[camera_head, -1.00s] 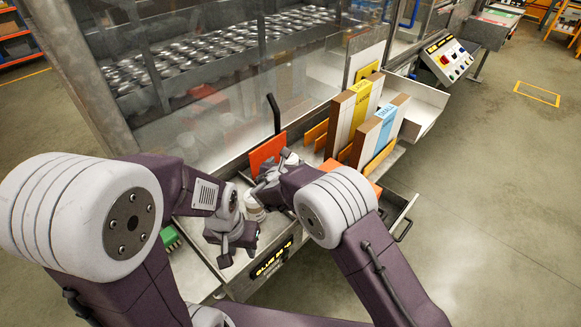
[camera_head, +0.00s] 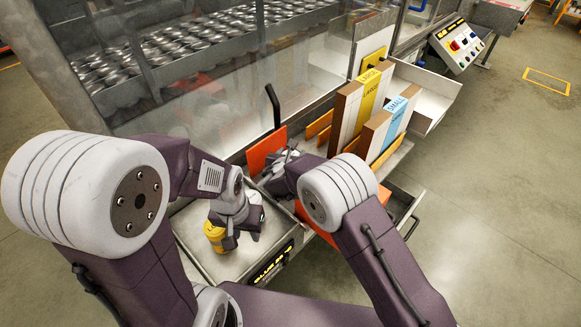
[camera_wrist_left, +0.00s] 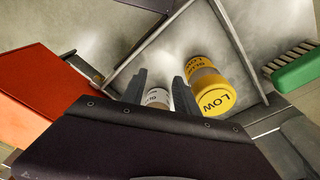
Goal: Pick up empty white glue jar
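A white jar (camera_wrist_left: 157,97) with a partly visible dark-lettered label shows between the two fingers of my left gripper (camera_wrist_left: 158,82) in the left wrist view. The fingers are apart, one on each side of the jar; I cannot tell whether they touch it. In the head view my left gripper (camera_head: 240,222) is low over the metal tray, and the white jar (camera_head: 255,197) is mostly hidden behind it. A yellow-lidded jar marked LOW (camera_wrist_left: 212,97) stands beside the gripper. My right gripper (camera_head: 275,170) is near an orange panel; its fingers are too unclear to read.
The metal tray (camera_head: 190,225) has raised walls. A green brush (camera_wrist_left: 296,70) lies outside the tray wall. An orange panel (camera_head: 262,152) and a dark lever stand behind. Upright carton stacks (camera_head: 375,95) are at the right, with open floor beyond.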

